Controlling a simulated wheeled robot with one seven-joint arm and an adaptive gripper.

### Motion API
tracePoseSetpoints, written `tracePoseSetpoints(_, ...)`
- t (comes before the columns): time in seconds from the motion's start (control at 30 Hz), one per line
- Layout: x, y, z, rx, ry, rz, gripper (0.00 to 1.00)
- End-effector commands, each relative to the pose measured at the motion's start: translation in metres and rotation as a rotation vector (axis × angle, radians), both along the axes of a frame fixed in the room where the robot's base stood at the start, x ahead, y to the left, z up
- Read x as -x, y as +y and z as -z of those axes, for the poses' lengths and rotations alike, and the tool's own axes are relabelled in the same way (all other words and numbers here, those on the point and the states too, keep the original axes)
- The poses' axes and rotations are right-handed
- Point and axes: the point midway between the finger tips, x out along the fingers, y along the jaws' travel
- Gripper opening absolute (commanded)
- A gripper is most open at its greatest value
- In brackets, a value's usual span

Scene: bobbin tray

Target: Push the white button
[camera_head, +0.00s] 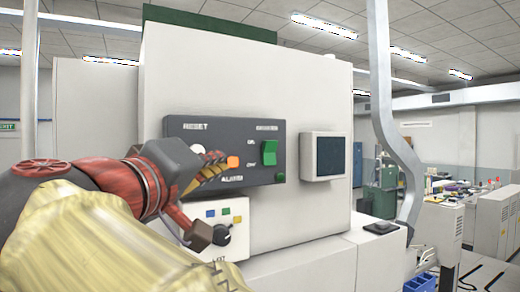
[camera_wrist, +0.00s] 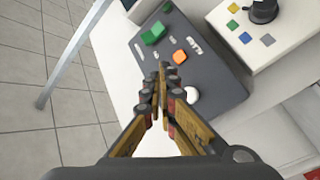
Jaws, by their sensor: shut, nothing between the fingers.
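The white button (camera_wrist: 191,94) is round and sits on a dark grey control panel (camera_wrist: 205,75). In the wrist view it shows just right of my gripper's right finger. In the head view only part of the white button (camera_head: 198,149) shows, behind my gripper. My gripper (camera_wrist: 162,70) is shut and empty, its fingertips in front of the panel beside the button. In the head view the fingertips (camera_head: 226,158) lie near the orange button (camera_head: 232,162). I cannot tell whether the fingers touch the panel.
The panel also carries a green rocker switch (camera_head: 270,152) and a small green button (camera_head: 280,178). Below is a white plate with a black knob (camera_head: 221,234) and coloured squares. A dark screen (camera_head: 325,156) is to the right. A grey post (camera_head: 384,90) stands farther right.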

Motion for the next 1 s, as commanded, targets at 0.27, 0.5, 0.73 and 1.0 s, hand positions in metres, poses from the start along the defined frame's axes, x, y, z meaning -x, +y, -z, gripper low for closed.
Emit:
tracePoseSetpoints(0.27,-0.033,0.019,-0.004,0.001,0.002,0.003,0.00)
tracePoseSetpoints(0.5,-0.054,0.032,0.000,0.001,0.001,0.002,0.00)
tracePoseSetpoints(0.73,-0.061,0.036,0.000,-0.001,0.000,0.001,0.00)
tracePoseSetpoints(1.0,-0.061,0.037,0.000,0.000,0.001,0.001,0.00)
